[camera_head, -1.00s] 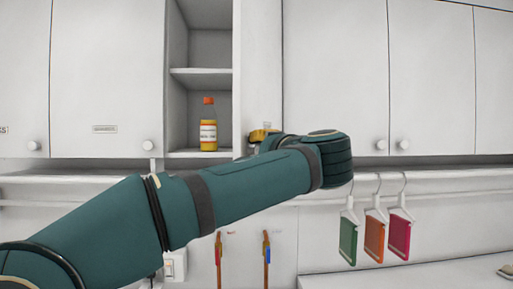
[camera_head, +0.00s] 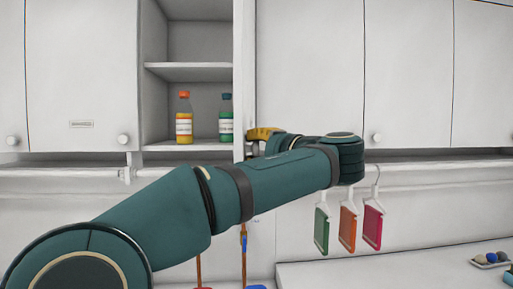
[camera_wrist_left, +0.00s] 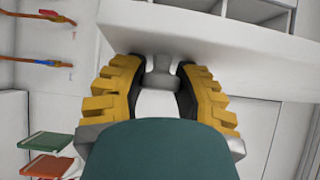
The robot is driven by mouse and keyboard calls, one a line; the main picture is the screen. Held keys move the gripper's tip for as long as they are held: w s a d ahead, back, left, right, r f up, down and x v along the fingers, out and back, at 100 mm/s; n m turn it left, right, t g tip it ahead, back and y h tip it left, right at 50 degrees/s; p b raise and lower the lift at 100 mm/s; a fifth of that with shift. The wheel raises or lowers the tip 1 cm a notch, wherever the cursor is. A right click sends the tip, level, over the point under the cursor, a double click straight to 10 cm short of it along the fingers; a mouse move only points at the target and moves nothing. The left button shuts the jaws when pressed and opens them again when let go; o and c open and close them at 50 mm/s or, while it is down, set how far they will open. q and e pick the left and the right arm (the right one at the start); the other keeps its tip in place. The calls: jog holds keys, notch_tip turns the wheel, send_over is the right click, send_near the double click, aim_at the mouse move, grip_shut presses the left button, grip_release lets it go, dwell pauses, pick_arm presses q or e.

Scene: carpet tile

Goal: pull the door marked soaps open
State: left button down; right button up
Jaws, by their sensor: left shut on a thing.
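A white cabinet door (camera_head: 245,70) stands swung well out, almost edge-on in the head view, at the right side of an open shelf compartment (camera_head: 192,73). No soaps label shows on it from here. My left gripper (camera_head: 262,134) is at the door's lower part, largely behind my own forearm. In the left wrist view its yellow fingers (camera_wrist_left: 160,85) are shut around the door's grey knob (camera_wrist_left: 161,64), with the white door panel beyond. My right gripper is not in view.
An orange-capped bottle (camera_head: 184,118) and a green bottle (camera_head: 226,118) stand in the compartment. Closed doors flank it. Below the cabinets, a rail (camera_head: 420,171) carries green, orange (camera_head: 348,228) and red hanging pieces. A counter (camera_head: 400,270) lies at lower right.

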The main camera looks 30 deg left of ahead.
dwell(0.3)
pick_arm(q)
jog(key=c, duration=0.5)
grip_release()
jog(key=shift+a, duration=0.1)
jog(key=shift+c, duration=0.2)
jog(key=v, duration=1.2)
